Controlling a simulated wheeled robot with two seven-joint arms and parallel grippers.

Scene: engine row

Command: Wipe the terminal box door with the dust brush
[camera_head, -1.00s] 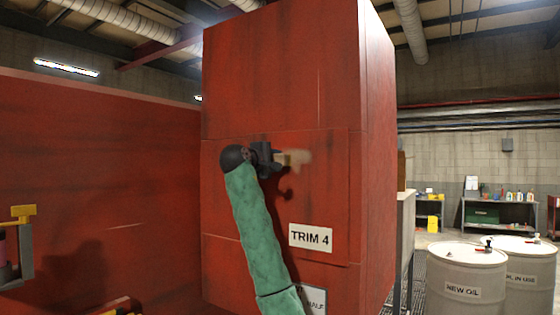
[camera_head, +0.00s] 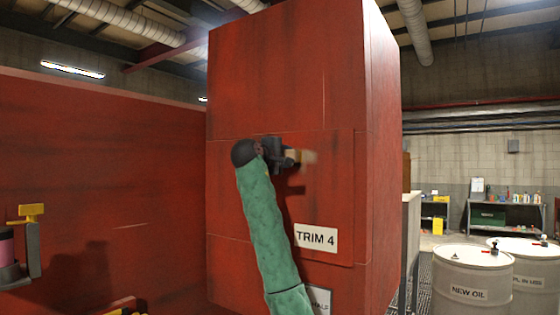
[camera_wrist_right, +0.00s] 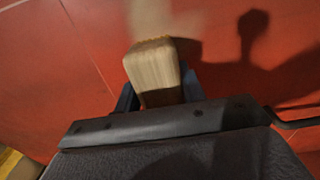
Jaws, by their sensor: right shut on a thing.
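The terminal box door is a red panel (camera_head: 325,190) on the tall red box, with a white "TRIM 4" label (camera_head: 316,238) low on it. My right gripper (camera_head: 288,157) is in front of the door's upper part, shut on the dust brush (camera_head: 306,157). The brush has a pale, wooden-looking body and shows blurred at its tip. In the right wrist view the brush (camera_wrist_right: 152,68) sits between the fingers, with its shadow on the red surface. I cannot tell whether the bristles touch the door. My left gripper is not in view.
A lower red wall (camera_head: 100,170) stands at left, with a yellow-topped fixture (camera_head: 31,211) at its edge. Two pale drums, one marked "NEW OIL" (camera_head: 470,285), stand at right. Shelves with bottles (camera_head: 500,205) are behind them.

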